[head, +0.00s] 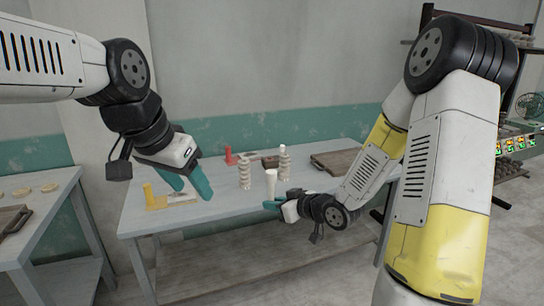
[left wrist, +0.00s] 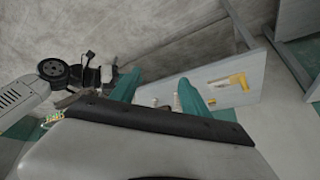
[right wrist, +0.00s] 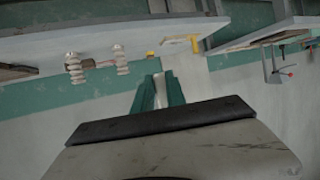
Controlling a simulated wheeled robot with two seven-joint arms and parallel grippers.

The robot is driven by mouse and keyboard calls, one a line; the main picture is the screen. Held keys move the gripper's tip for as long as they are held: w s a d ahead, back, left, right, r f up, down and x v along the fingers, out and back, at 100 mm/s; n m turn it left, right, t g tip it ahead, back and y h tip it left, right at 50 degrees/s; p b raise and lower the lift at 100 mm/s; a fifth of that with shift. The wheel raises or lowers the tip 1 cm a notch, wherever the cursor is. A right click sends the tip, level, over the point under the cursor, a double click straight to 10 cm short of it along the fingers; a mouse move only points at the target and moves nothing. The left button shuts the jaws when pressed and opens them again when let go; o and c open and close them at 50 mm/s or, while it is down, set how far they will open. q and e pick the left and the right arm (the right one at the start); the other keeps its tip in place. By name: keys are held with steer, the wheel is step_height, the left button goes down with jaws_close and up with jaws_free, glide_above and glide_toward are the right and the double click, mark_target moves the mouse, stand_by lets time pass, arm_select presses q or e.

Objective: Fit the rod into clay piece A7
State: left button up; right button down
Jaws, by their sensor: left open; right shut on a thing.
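My right gripper (head: 272,203) is shut on a smooth pale upright cylinder (head: 271,184), probably the rod, above the front of the table. The cylinder also shows between the teal fingers in the right wrist view (right wrist: 160,90). Two ribbed cream clay pieces stand upright on the table, a left one (head: 245,172) and a right one (head: 284,162). Both show in the right wrist view (right wrist: 73,68) (right wrist: 121,60). No label is readable, so I cannot tell which is A7. My left gripper (head: 188,187) is open and empty, left of the clay pieces, above the table's left part.
The grey table (head: 215,207) also bears a yellow fixture (head: 150,197) at left, a red piece (head: 230,155) at the back and a wooden board (head: 334,162) at right. A second table (head: 55,210) with round pieces stands at far left.

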arm_select(q)
steer(key=w+d+r+m+g, duration=0.1)
steer(key=w+d+r+m, duration=0.1)
steer(key=w+m, duration=0.3)
steer(key=m+g+y, duration=0.2)
steer(key=m+g, duration=0.2)
steer(key=m, duration=1.8)
glide_toward(273, 182)
steer(key=shift+w+a+r, duration=0.15)
steer(key=shift+w+r, duration=0.45)
steer(key=shift+w, duration=0.3)
steer(key=shift+w+d+f, duration=0.15)
steer(key=shift+d+f, duration=0.1)
steer(key=shift+f, duration=0.1)
step_height(273, 182, down, 12)
steer(key=shift+a+r, duration=0.1)
steer(key=shift+r, duration=0.1)
